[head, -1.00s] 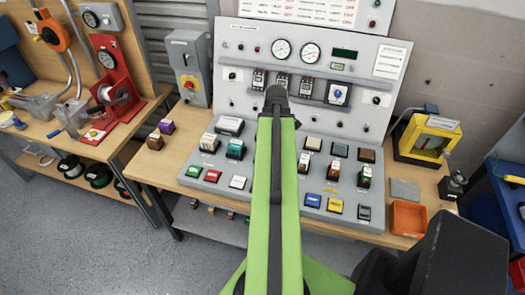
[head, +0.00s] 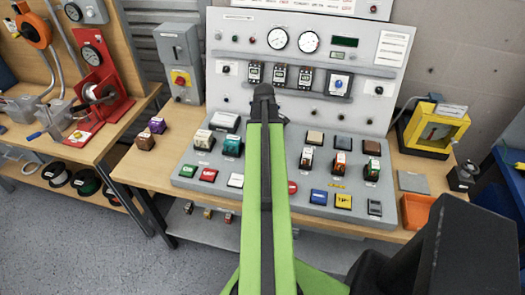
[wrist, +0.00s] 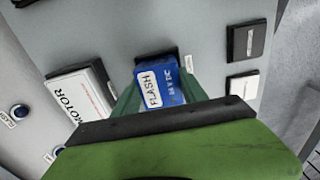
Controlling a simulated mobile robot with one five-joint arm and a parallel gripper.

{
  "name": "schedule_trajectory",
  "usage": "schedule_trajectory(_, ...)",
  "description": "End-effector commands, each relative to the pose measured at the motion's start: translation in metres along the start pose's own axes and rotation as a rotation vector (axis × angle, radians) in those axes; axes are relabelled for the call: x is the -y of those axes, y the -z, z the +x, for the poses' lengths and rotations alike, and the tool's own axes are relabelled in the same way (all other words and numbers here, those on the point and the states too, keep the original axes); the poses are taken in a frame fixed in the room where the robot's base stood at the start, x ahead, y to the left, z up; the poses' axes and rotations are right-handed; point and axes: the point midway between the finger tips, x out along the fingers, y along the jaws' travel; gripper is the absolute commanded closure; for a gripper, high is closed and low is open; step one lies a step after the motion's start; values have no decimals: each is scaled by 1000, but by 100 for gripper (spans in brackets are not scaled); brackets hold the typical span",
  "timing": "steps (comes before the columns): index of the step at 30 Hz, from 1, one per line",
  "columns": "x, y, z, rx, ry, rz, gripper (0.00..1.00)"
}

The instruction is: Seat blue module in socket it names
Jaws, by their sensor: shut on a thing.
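The blue module (wrist: 158,86), with a white label reading FLASH, is between the greenish fingers of my gripper (wrist: 158,95) in the wrist view. My gripper is shut on it. The module's far end is close to a dark socket (wrist: 157,60) in the grey panel; I cannot tell whether it touches or enters it. A small white tag (wrist: 188,64) sits beside that socket, too small to read. In the head view my green arm hides the module, and my gripper's fingertips do not show.
A white module marked MOTOR (wrist: 82,98) stands left of the blue one. A black square piece (wrist: 245,40) and a white one (wrist: 243,86) are to the right. The sloped console (head: 215,178) carries several colored modules and buttons. An orange bin (head: 416,212) is at its right.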

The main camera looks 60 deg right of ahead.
Motion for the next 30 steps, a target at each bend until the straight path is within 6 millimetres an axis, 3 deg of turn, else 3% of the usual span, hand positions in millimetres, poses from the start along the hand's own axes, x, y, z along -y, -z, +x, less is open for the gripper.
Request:
schedule_trajectory(5, 1, 3, -2, 0, 0, -5, 95)
schedule_trajectory(6, 1, 3, -2, 0, 0, -5, 46)
schedule_trajectory(10, 1, 3, -2, 0, 0, -6, 29)
schedule_trajectory(22, 1, 3, -7, 0, 0, -5, 29)
schedule_trajectory(26, 1, 2, -22, 0, 0, -4, 29)
schedule_trajectory(30, 1, 2, -50, 0, 0, -4, 29)
